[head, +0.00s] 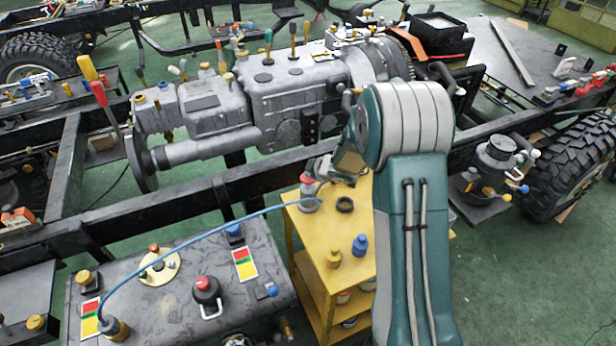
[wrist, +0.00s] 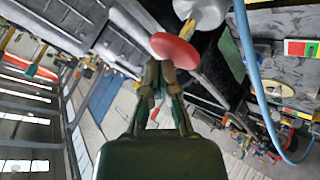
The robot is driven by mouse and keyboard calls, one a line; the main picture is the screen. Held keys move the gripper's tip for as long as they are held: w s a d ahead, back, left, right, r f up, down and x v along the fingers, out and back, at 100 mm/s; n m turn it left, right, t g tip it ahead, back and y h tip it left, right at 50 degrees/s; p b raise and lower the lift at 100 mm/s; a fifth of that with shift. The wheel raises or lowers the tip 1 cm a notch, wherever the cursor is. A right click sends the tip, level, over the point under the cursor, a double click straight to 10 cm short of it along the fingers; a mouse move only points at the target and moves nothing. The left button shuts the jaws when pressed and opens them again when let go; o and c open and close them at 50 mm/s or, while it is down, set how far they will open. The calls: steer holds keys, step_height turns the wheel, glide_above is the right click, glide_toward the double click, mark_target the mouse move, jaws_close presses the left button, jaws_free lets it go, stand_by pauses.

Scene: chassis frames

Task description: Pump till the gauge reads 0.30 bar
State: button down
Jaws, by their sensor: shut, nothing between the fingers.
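A small pump (head: 311,199) stands on the yellow cart, partly hidden by my arm. In the wrist view its pale body (wrist: 203,12) shows at the top, with a brass rod and a red round knob (wrist: 175,50). My gripper (wrist: 158,72) is shut and empty, its fingertips at the knob's edge; I cannot tell if they touch. In the head view my gripper (head: 322,170) is just above the pump and mostly hidden. A blue hose (head: 200,223) runs from the pump to a fitting (head: 115,328) on the dark tank. I cannot make out a gauge reading.
The dark tank (head: 190,300) has a red-topped valve (head: 206,290) and coloured labels. A chassis rail (head: 200,200) and a grey gearbox (head: 290,100) stand behind.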

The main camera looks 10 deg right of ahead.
steer(key=shift+r, duration=0.55)
steer(key=shift+r, duration=2.55)
